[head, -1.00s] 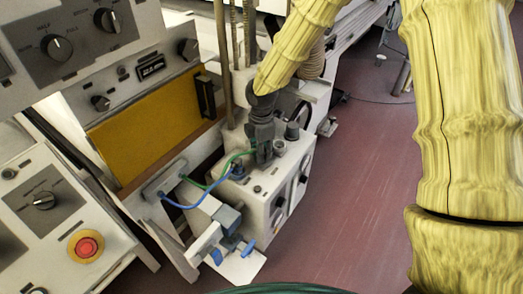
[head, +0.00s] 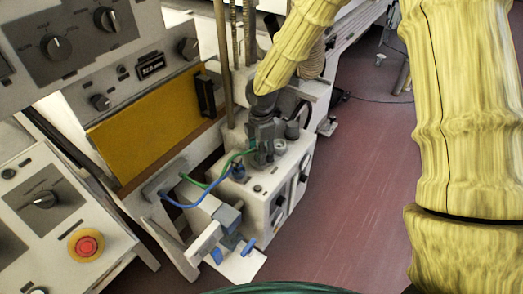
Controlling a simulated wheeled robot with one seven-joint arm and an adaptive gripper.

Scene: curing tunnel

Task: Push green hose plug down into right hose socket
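The white box (head: 262,203) stands at mid-picture in the head view, with hose sockets on its top. The green hose (head: 222,168) arches from a small grey block to the box top, and its end runs in at my gripper (head: 262,162). My gripper points down with its dark grey fingers low over the box top. The green hose plug and the right hose socket are hidden at the fingers, so I cannot tell how deep the plug sits. The blue hose (head: 190,204) runs to a blue plug (head: 238,171) standing on the box top, left of my gripper.
A clamp with blue handles (head: 228,243) sits in front of the box. Control panels with a red button (head: 86,246) and an amber window (head: 148,124) fill the left.

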